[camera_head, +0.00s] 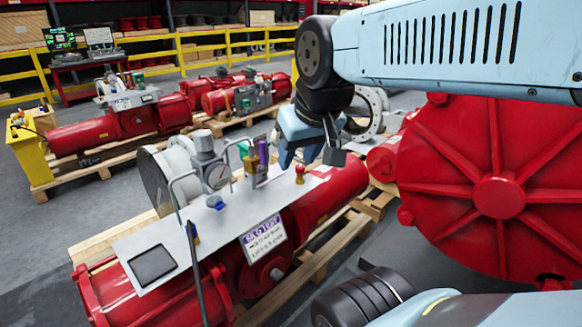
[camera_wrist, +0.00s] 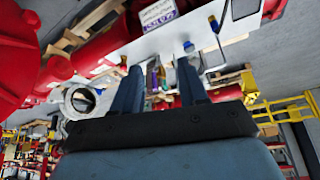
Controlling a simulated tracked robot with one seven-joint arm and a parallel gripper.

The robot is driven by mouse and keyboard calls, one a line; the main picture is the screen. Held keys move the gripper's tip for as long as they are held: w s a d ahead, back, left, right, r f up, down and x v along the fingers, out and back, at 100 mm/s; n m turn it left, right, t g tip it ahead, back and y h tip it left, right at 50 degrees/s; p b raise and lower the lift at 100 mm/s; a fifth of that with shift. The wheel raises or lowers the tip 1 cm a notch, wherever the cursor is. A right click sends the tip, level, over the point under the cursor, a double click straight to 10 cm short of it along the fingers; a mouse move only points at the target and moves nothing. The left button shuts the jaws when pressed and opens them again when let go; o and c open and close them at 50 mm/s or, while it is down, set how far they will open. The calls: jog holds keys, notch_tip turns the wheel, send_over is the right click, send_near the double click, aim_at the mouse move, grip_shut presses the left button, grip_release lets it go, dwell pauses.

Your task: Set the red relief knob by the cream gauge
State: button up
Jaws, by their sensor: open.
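A small red knob (camera_head: 300,170) on a brass-coloured stem stands on the right part of a pale panel (camera_head: 140,236) on a red actuator. A pale-faced round gauge (camera_head: 218,177) sits to its left on the same panel, below a grey regulator body. My gripper (camera_head: 308,155) hangs above the panel's right end, close to the red knob in the head view; the exact gap cannot be told. Its fingers are apart with nothing between them. In the wrist view my gripper (camera_wrist: 161,72) points toward the panel's fittings, and the red knob cannot be clearly picked out.
A purple-topped fitting (camera_head: 263,155) and brass and green parts stand between gauge and knob. A bent grey tube (camera_head: 186,205) rises at the panel's front. A large red ribbed drum (camera_head: 500,195) is close on the right. Wooden pallets lie beneath the actuator.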

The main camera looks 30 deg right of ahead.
aim_at(302, 171)
jog(key=shift+o, duration=1.3)
jog(key=shift+w+d, duration=0.1)
jog(key=shift+w, duration=0.05)
jog(key=shift+o, duration=1)
jog(key=w+d+f+t+h, duration=0.1)
jog(key=w+d+f, duration=0.1)
jog(key=w, duration=0.6)
jog(key=w+d+f+t, duration=0.1)
jog(key=w+d+f, duration=0.1)
jog(key=w+d, duration=0.3)
jog(key=w, duration=0.4)
jog(key=shift+w+t+h, duration=0.15)
jog(key=shift+t+h, duration=0.25)
jog(key=w+d+f+t, duration=0.3)
jog(key=w+d+f, duration=0.45)
jog(key=w, duration=0.45)
jog(key=w+d+f+n+t, duration=0.1)
jog(key=w+d+f+t, duration=0.3)
jog(key=f, duration=0.8)
jog(key=s+d+f+m+t, duration=0.25)
jog(key=d+f, duration=0.25)
jog(key=f, duration=0.5)
jog(key=shift+n+y, duration=0.4)
jog(key=shift+n, duration=0.05)
jog(key=w, duration=1.3)
jog(key=shift+w+d, duration=0.35)
jog(key=shift+c, duration=0.5)
